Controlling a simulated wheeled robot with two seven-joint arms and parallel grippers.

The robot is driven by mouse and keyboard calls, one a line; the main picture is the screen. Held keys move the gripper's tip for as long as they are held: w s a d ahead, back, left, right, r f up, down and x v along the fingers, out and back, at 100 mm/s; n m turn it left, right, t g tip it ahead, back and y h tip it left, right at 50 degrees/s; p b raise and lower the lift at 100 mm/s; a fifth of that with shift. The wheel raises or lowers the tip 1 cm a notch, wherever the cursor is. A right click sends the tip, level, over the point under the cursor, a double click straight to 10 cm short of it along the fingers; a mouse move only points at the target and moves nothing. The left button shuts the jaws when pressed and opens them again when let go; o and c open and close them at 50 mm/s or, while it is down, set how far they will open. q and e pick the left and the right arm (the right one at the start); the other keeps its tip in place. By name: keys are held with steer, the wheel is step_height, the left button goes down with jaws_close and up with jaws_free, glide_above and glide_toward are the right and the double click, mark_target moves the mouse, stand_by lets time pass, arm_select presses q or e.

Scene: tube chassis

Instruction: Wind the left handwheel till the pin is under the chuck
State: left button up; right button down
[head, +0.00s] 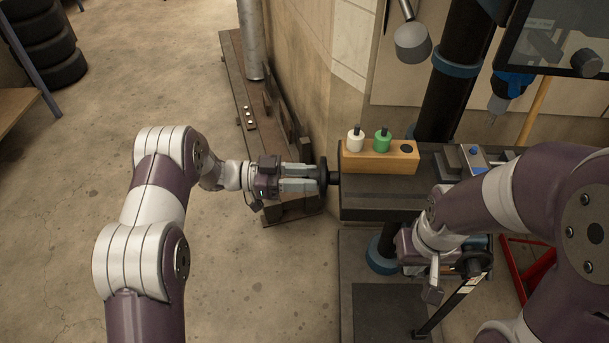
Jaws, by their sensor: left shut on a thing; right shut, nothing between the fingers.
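The left handwheel (323,177) is a dark disc seen nearly edge-on at the left end of the dark machine table (375,205). My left gripper (314,178) is level with it, its fingers shut on the wheel's rim side. A small blue-topped part, perhaps the pin (474,150), shows by the grey vise-like block (458,163) on the table. A dark, narrow part that may be the chuck (497,103) hangs below the machine head, to the upper right of it. My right gripper (434,284) is shut and empty, low in front of the table.
A wooden block (380,160) with a white bottle (355,140) and a green bottle (382,140) stands on the table. A dark column (450,90) rises behind. A low rusty bench (240,80) lies along the wall.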

arm_select(q)
steer(key=shift+s+r+n+p, duration=0.1)
steer(key=shift+n+p, duration=3.85)
steer(key=shift+n, duration=6.45)
steer(key=o, duration=1)
steer(key=shift+o, duration=0.2)
